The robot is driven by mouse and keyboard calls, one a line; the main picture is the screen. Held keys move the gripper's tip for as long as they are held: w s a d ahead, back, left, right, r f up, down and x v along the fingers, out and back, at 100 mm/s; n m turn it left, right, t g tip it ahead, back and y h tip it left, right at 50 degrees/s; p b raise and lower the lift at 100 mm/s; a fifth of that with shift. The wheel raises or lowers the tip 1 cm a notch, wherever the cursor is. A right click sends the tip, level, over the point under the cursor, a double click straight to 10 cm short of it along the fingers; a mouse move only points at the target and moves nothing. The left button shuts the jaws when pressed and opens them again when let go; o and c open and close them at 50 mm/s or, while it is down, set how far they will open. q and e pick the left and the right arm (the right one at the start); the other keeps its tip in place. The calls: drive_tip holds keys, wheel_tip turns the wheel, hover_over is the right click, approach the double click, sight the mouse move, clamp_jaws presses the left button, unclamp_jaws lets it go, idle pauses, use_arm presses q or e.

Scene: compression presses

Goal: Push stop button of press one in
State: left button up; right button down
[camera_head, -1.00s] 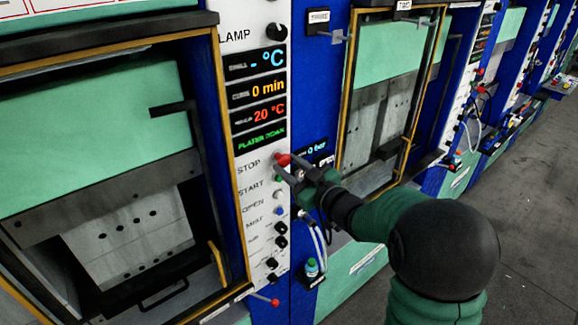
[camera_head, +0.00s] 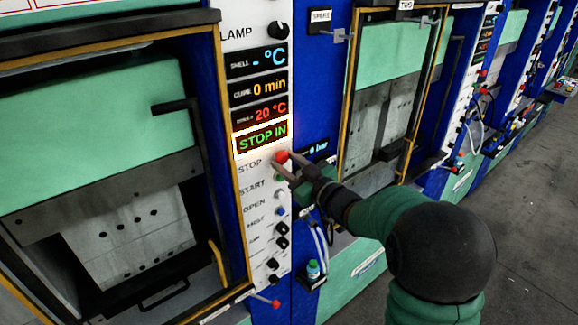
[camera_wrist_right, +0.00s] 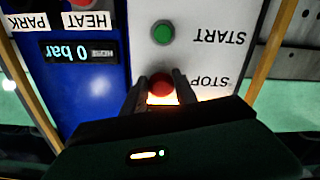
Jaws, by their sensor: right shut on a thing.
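The red stop button (camera_head: 281,157) is on the white control panel (camera_head: 247,190) of the near press, beside the label STOP. It also shows in the right wrist view (camera_wrist_right: 160,85), with an orange-white glow around its base. My right gripper (camera_head: 285,166) is at the button, its fingers shut on it, one on each side in the right wrist view. The display (camera_head: 262,138) above the button reads STOP IN in green within a bright white frame. My left gripper is not in view.
The green start button (camera_head: 278,178) sits just below the stop button, with a blue button and several black knobs further down. A second press (camera_head: 385,110) stands to the right. Grey floor is open at the right.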

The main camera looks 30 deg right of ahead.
drive_tip(key=c, duration=1.3)
unclamp_jaws()
drive_tip(key=shift+r, duration=0.25)
drive_tip(key=o, duration=0.4)
drive_tip(key=shift+w+f, duration=0.15)
drive_tip(key=shift+c, duration=0.2)
drive_tip(key=shift+s+d+f+b, duration=0.1)
drive_tip(key=shift+s+b, duration=0.25)
drive_tip(key=shift+s, duration=0.1)
drive_tip(key=s+d+b, duration=0.1)
drive_tip(key=s+b, duration=0.4)
drive_tip(key=s, duration=1)
drive_tip(key=shift+s, duration=0.4)
drive_tip(key=shift+d, duration=0.15)
drive_tip(key=shift+f, duration=0.1)
